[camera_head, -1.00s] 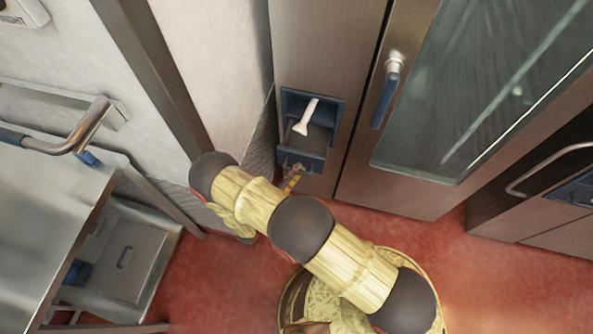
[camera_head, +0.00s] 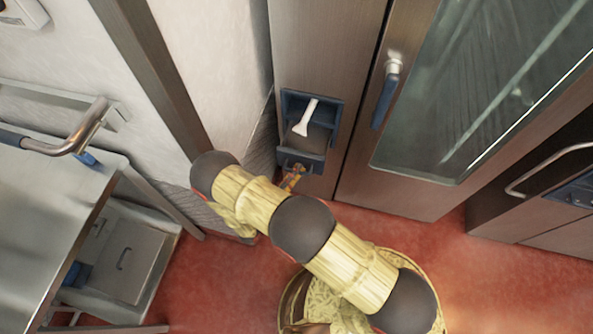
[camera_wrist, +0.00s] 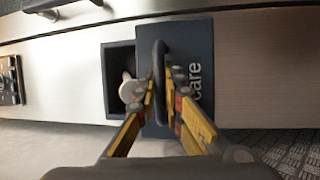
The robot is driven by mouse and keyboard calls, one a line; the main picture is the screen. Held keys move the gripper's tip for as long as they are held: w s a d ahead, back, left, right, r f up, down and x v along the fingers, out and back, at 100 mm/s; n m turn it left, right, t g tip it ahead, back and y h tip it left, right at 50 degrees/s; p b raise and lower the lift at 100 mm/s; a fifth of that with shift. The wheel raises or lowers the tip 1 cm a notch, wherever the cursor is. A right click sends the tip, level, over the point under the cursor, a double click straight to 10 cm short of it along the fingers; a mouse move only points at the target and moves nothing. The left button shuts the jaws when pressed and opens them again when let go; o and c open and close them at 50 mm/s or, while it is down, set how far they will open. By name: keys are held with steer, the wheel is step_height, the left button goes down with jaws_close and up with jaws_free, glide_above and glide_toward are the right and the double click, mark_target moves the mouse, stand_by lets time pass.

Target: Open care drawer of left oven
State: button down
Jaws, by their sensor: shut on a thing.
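The care drawer (camera_head: 306,160) is a small blue drawer low in the steel front of the left oven (camera_head: 310,45). It stands pulled out, and its inside shows from above with a white handled item (camera_head: 306,118) in it. In the wrist view the drawer's blue front (camera_wrist: 205,75) bears the word "care", and its dark handle (camera_wrist: 159,75) stands out from it. My gripper (camera_wrist: 162,92) is shut on that handle, one yellow finger on each side. In the head view my gripper (camera_head: 291,180) is small and partly hidden at the drawer's front.
The oven's glass door (camera_head: 470,90) with a blue handle (camera_head: 385,95) is shut, right of the drawer. A steel table (camera_head: 45,220) and a wall stand at the left. Red floor (camera_head: 220,280) is clear between. Another oven unit (camera_head: 550,190) is at the right.

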stand_by(0.3)
steer(key=shift+s+a, duration=0.25)
steer(key=shift+s, duration=0.4)
steer(key=shift+s+a, duration=0.2)
steer(key=shift+s, duration=0.45)
steer(key=shift+s+a, duration=0.25)
steer(key=shift+s, duration=0.4)
steer(key=c, duration=2.2)
jaws_free()
steer(key=shift+o, duration=0.2)
steer(key=v, duration=1.2)
